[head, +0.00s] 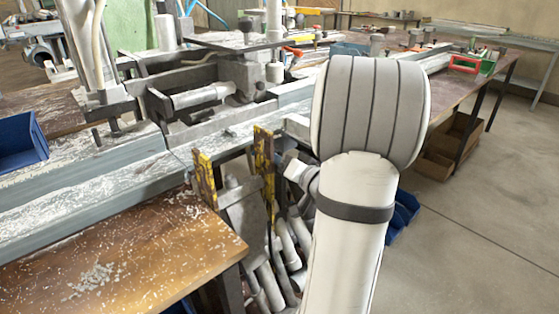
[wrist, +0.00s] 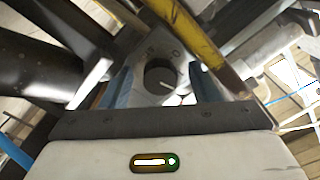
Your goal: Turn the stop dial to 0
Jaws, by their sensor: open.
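In the wrist view a round dark dial (wrist: 160,78) sits on a light grey plate (wrist: 150,47) with small marks at its upper edge; one looks like a 0. A thin light line shows at the dial's lower right, perhaps a pointer. I cannot read its setting surely. My gripper (wrist: 161,86) is open, with one blue-grey finger on each side of the dial. I cannot tell whether the fingers touch it. In the head view my arm is in front of the bench, and the dial and gripper cannot be made out.
A yellow worn bar (wrist: 190,32) crosses close above the dial in the wrist view. In the head view yellow-edged uprights (head: 206,178) stand at the bench front. A wooden table (head: 130,262) with shavings is at lower left. Floor (head: 475,225) at right is clear.

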